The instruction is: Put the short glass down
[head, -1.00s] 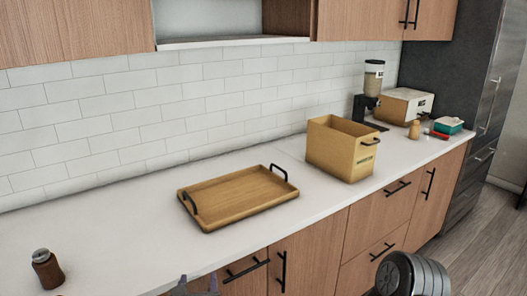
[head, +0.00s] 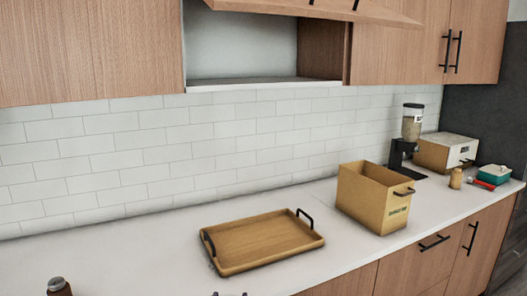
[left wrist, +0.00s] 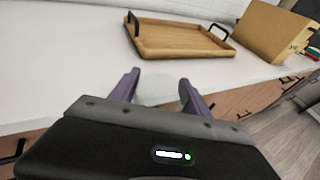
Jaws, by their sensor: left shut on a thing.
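My left gripper (left wrist: 158,80) is in the left wrist view, with its two dark purple fingers apart around a clear, barely visible short glass (left wrist: 155,92). The gripper is shut on this glass, whose outline is faint against the white counter. In the head view only the tips of the left gripper (head: 229,294) show at the bottom edge, in front of the wooden tray, and I cannot make out the glass there. My right gripper is not in view.
A wooden tray (head: 262,243) with black handles lies empty on the white counter (head: 130,262). A tan box (head: 374,205) stands right of it, a dark-capped bottle (head: 59,288) at lower left. An open cabinet (head: 250,45) with a raised door hangs above.

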